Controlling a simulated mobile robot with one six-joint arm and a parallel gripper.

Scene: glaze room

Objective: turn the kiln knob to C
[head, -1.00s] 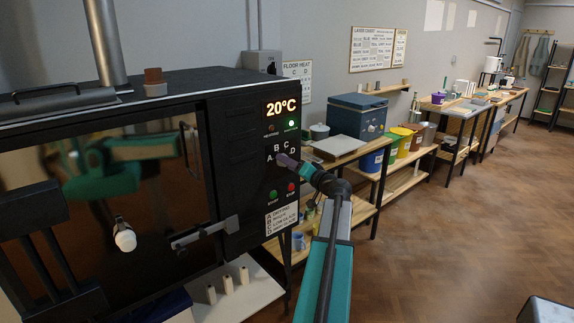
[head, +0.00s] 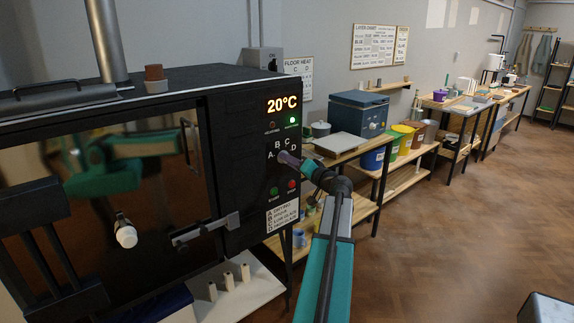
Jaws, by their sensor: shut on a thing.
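The kiln (head: 243,135) fills the left of the head view, with a black control panel on its front. Its display (head: 281,105) reads 20°C. The letters A, B, C and D (head: 283,147) curve around the knob. My gripper (head: 286,158) is at the panel just below these letters and is shut on the kiln knob. The knob is hidden behind the gripper, so I cannot tell which letter it points to. A green button and a red button (head: 291,185) sit below the gripper. A label (head: 282,216) listing A to D is under them.
The kiln door has a latch bar (head: 206,230) and a white knob (head: 126,237). White cones (head: 228,279) stand on a shelf below.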

